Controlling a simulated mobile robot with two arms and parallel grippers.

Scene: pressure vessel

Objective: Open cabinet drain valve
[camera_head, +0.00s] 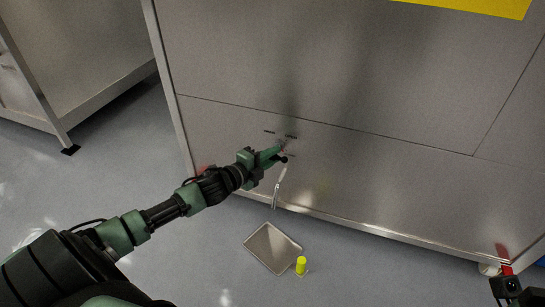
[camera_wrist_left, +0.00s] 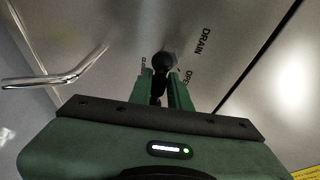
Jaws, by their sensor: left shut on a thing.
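The drain valve's dark round-ended handle (camera_wrist_left: 165,60) is on the metal cabinet front, beside the printed word DRAIN and partly hidden open and close markings in the left wrist view. My green left gripper (camera_wrist_left: 161,84) is shut on the handle, with its fingers on either side of it. In the head view the left gripper (camera_head: 277,154) reaches the lower cabinet panel. A bent metal drain pipe (camera_head: 279,188) hangs just below it. My right gripper (camera_head: 507,275), black and red, shows only partly at the lower right, away from the valve; its jaws are unclear.
The cabinet (camera_head: 330,80) fills most of the view ahead. Another metal cabinet (camera_head: 75,40) stands at the left.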

